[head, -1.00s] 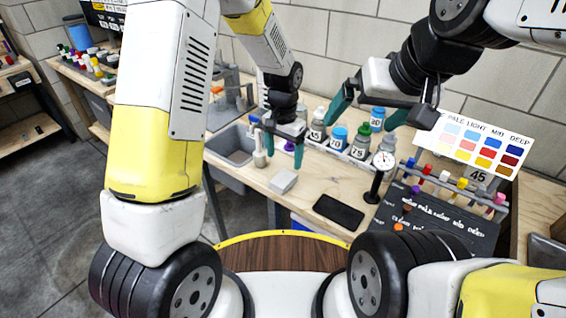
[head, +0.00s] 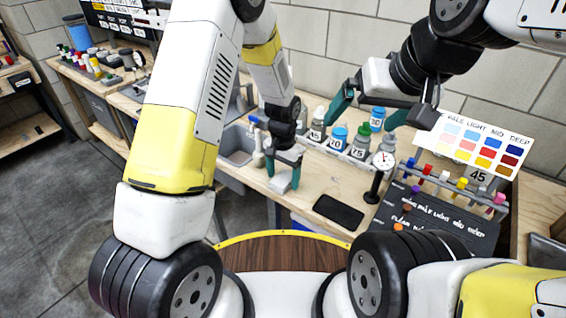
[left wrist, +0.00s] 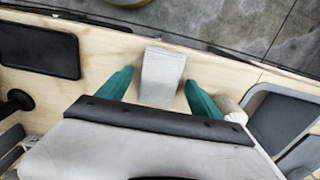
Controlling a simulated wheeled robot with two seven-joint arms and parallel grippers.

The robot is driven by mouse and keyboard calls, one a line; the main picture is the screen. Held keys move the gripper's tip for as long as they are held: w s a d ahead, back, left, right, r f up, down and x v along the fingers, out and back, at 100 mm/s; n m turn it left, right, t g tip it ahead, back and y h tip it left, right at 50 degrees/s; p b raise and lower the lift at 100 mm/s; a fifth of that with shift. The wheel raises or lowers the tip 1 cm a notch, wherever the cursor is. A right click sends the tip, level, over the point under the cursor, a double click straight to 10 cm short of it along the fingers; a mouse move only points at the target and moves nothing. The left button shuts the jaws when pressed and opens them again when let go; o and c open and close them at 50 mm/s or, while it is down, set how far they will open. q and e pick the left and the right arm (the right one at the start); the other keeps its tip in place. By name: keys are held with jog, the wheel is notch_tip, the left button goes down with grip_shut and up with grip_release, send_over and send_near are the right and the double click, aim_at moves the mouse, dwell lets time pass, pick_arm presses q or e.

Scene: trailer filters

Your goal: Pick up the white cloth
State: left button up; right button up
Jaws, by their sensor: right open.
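The white cloth (head: 281,183) is a small folded block lying on the wooden bench, right of the sink. In the left wrist view the cloth (left wrist: 161,76) lies between the two teal fingers of my left gripper (left wrist: 158,92). The fingers are open, with a gap on each side of the cloth. In the head view my left gripper (head: 284,172) points down over the cloth and partly hides it. My right gripper (head: 368,112) is open and empty, above the bottles at the back of the bench.
A grey sink (head: 238,147) is left of the cloth. A black phone-like slab (head: 338,212) lies to the right. A dial gauge on a stand (head: 383,161), numbered bottles (head: 360,140) and a rack of coloured tubes (head: 460,185) stand further right. Bare wood lies around the cloth.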

aim_at(283, 178)
pick_arm(q)
jog(key=c, duration=1.2)
jog(key=shift+r, duration=0.15)
jog(key=shift+r, duration=0.55)
notch_tip(283, 178, up, 2)
jog(key=shift+r, duration=0.1)
jog(key=s, duration=0.5)
jog(key=s+r, duration=0.1)
jog(key=s, duration=1)
jog(key=shift+r, duration=0.25)
